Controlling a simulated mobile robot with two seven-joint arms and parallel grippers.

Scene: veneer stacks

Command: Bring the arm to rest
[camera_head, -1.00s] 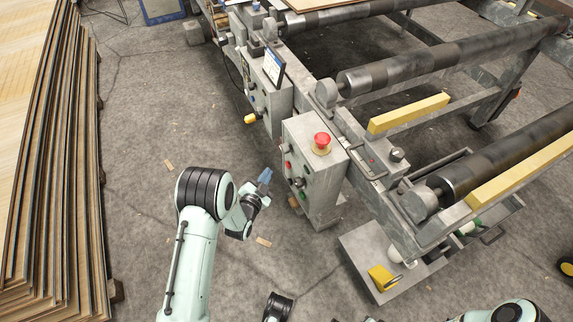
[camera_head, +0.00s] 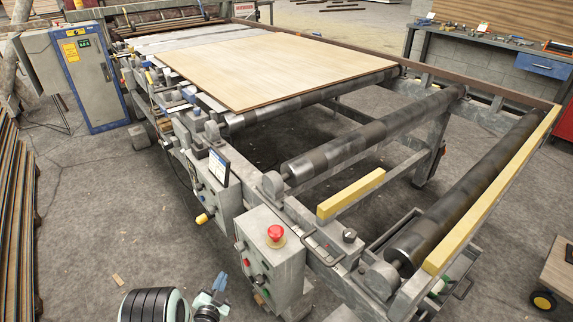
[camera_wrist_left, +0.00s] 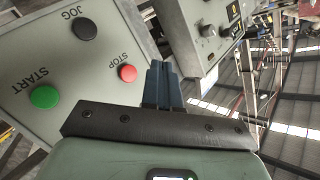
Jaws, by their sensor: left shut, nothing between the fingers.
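My left gripper (camera_head: 219,283) is at the bottom of the head view, left of the grey control box (camera_head: 270,262) with a red mushroom button (camera_head: 275,235). It is shut and empty, clear of the box as far as the view shows. In the left wrist view its blue fingers (camera_wrist_left: 162,84) are together. Beside them there is a panel with a green START button (camera_wrist_left: 44,96), a red STOP button (camera_wrist_left: 127,73) and a dark JOG button (camera_wrist_left: 85,28). My right gripper is not in view.
A roller conveyor (camera_head: 375,140) carries a wood sheet (camera_head: 280,65). Veneer stacks (camera_head: 18,220) stand at the left edge. A grey-blue cabinet (camera_head: 95,80) is at the back left. Open concrete floor (camera_head: 110,210) lies between the stacks and the conveyor.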

